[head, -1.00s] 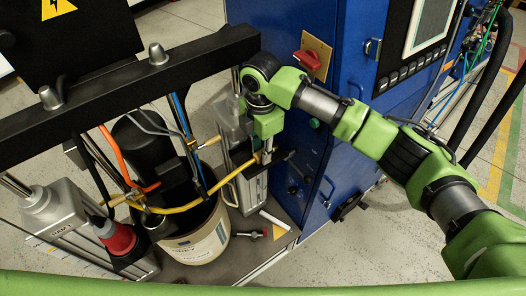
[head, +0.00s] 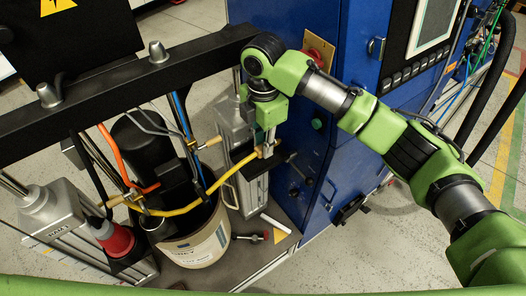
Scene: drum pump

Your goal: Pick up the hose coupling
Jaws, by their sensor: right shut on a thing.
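A yellow hose (head: 228,174) runs from the drum pump area at the left up to my right gripper. Its right end carries a small tan hose coupling (head: 261,151). My right gripper (head: 267,148) points down and is shut on this coupling, in front of the grey upright column. The fingers are small and partly hidden in the head view. The hose's left end meets another tan fitting (head: 122,201) by the pump. My left gripper is not in view.
An open drum (head: 197,243) with a black pump stands on the platform. A black crossbeam (head: 120,88) spans above it. A blue cabinet (head: 310,160) with a red switch stands right of the gripper.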

